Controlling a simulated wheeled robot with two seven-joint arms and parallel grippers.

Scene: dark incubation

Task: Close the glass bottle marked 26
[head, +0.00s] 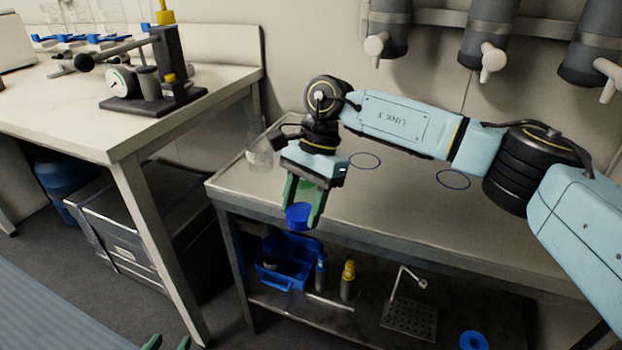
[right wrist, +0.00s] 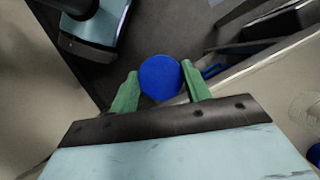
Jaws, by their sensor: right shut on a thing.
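My right gripper (head: 302,222) is shut on a blue cap (head: 297,212), held near the front left edge of the metal table (head: 400,213). In the right wrist view the round blue cap (right wrist: 160,77) sits between the two green fingers of the right gripper (right wrist: 161,80). A clear glass bottle (head: 258,157) stands at the table's left end, behind and left of the gripper; its number cannot be read. My left gripper (head: 168,342) shows only its green fingertips at the bottom edge of the head view, apart with nothing seen between them.
Two dark blue rings (head: 365,160) mark the tabletop. The lower shelf holds a blue carrier (head: 283,280), a yellow-topped bottle (head: 348,280) and a blue ring-shaped item (head: 473,341). A white bench (head: 95,120) with apparatus stands left. Grey cylinders (head: 492,35) hang on the wall.

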